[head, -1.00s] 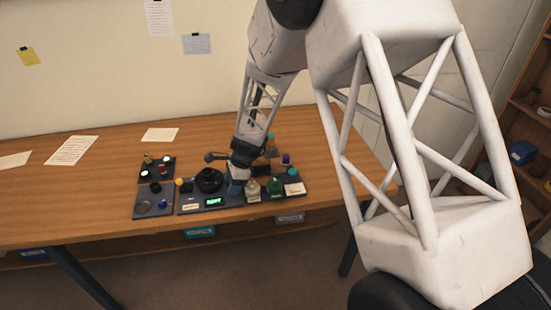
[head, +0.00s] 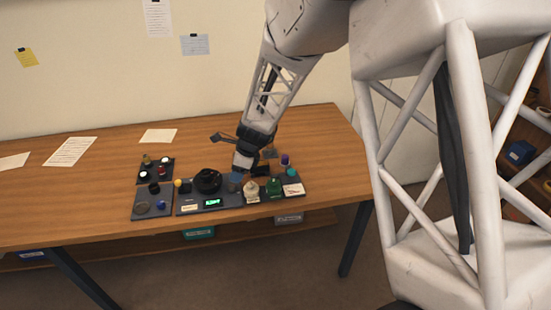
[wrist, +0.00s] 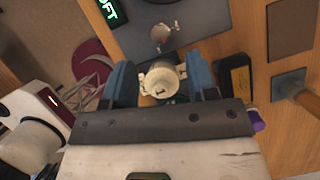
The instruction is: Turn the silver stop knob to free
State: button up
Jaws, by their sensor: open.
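In the wrist view my gripper (wrist: 161,70) is open, with one blue finger on each side of a pale silver-cream round part (wrist: 162,80). This part has a slotted top and small side lugs; it stands between the fingers with gaps showing. I cannot tell for sure whether it is the stop knob. Beyond it, a small silver piece (wrist: 162,34) lies on a dark plate. In the head view my gripper (head: 237,178) points down at the bench mat, right of a black round lens part (head: 208,181); the fingers' surroundings are too small to read.
A green-lit display (head: 212,203) is at the mat's front.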

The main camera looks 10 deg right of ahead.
jog(key=s+d+r+n, duration=0.4)
jog(key=s+r+n, duration=0.1)
jog(key=s+r, duration=0.3)
jog(key=s+d+r+n+h, duration=0.1)
jog(key=s+d+r+n, duration=0.4)
jog(key=s+r, duration=0.4)
jog(key=shift+s+r+n+t+h, duration=0.2)
jog(key=shift+n+t+h, duration=0.15)
jog(key=shift+n, duration=0.25)
jog(key=shift+w+a, duration=0.1)
jog(key=shift+w, duration=0.05)
jog(key=w+a+f+m, duration=0.3)
jog(key=w+a+f, duration=0.1)
jog(key=w+f, duration=0.1)
jog(key=w+a+f+m+g+h, duration=0.1)
jog(key=w+a+f+m, duration=0.2)
jog(key=w+f, duration=0.3)
jog(key=w+a+f+m+h, duration=0.1)
jog(key=w+a+f+m, duration=0.2)
jog(key=w+a+f, duration=0.1)
jog(key=shift+w+a+f+g+h, duration=0.2)
jog(key=shift+w+f, duration=0.2)
jog(key=shift+w, duration=0.3)
jog(key=shift+w+a+f+g+h, duration=0.15)
jog(key=shift+w+f, duration=0.25)
jog(key=shift+w, duration=0.25)
